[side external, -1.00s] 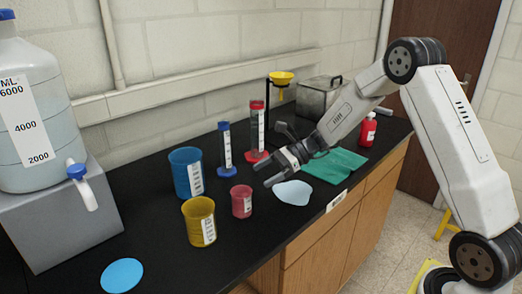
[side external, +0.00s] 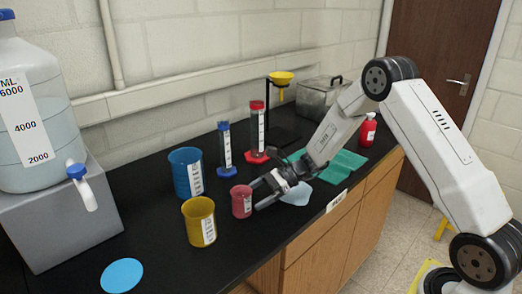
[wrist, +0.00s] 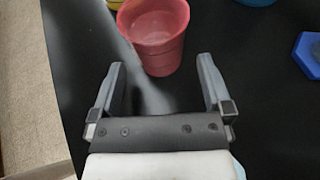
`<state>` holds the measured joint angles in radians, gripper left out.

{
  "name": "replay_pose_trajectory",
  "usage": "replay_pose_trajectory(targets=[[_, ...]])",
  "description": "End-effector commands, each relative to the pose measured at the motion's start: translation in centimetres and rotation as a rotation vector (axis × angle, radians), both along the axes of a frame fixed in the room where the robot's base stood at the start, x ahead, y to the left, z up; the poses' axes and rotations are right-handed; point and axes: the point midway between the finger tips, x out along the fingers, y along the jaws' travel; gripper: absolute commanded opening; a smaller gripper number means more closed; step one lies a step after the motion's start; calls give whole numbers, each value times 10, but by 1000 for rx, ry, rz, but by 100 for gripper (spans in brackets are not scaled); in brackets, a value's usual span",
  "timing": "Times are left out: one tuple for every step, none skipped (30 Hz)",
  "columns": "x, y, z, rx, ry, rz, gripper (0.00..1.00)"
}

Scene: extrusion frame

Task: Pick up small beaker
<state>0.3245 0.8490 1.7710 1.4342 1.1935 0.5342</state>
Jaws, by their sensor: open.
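The small beaker is red (side external: 241,202) and stands upright on the black bench top, between the yellow beaker and my gripper. In the wrist view the red beaker (wrist: 155,40) stands just ahead of the fingertips, roughly centred between them. My gripper (side external: 257,195) is low over the bench, to the right of the red beaker, with its fingers pointing at it. In the wrist view my gripper (wrist: 160,72) is open with nothing held. Its far finger is partly hidden in the side view, so I cannot tell whether a fingertip touches the beaker.
A yellow beaker (side external: 199,222) and a blue beaker (side external: 186,173) stand left of the red one. Blue (side external: 225,150) and red (side external: 257,135) cylinders stand behind. A green cloth (side external: 340,164) and a pale blue patch (side external: 297,197) lie near my gripper. The bench's front left is mostly clear.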

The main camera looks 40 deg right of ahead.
Motion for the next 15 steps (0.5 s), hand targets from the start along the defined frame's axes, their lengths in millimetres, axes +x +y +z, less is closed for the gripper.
replay_pose_trajectory(targets=[[0,0,0,0,0,0,100],[0,0,0,0,0,0,100],[0,1,0,0,0,0,100],[0,1,-1,0,0,0,100],[1,2,-1,0,0,1,100],[1,4,-2,0,0,1,100],[2,6,-3,0,0,2,100],[3,8,-4,0,0,2,100],[4,12,-5,0,0,3,100],[5,15,-6,0,0,3,100],[6,17,-8,1,0,3,100],[7,22,-10,0,1,4,100],[8,25,-12,0,1,4,100],[9,28,-13,0,1,3,100],[11,32,-15,0,1,3,100]])
